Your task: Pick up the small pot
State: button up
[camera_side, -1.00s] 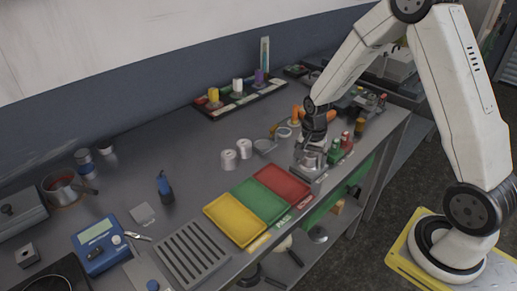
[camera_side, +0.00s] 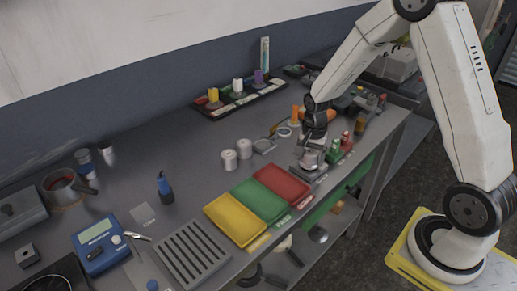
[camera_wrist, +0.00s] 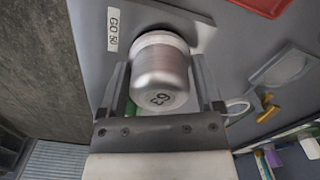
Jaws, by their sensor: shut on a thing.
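The small pot (camera_wrist: 160,72) is a silver, rounded metal cylinder with dark markings on its near end. In the wrist view it sits between the two fingers of my gripper (camera_wrist: 163,84), which is shut on it. In the side view my gripper (camera_side: 312,150) is low over the right part of the bench, and the pot (camera_side: 310,160) shows just below it, partly hidden. It is at or close to a grey plate with a white label (camera_wrist: 113,32); I cannot tell whether it still touches it.
Red (camera_side: 283,184), green (camera_side: 260,201) and yellow (camera_side: 236,220) trays lie left of my gripper. Small green and red bottles (camera_side: 334,150) stand close on its right. The bench's front edge is near.

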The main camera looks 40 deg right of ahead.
jog(key=shift+r, duration=0.4)
jog(key=s+a+r, duration=0.3)
jog(key=s+r, duration=0.8)
jog(key=s, duration=0.2)
jog(key=shift+s+r, duration=0.2)
jog(key=shift+s, duration=0.15)
dwell(0.4)
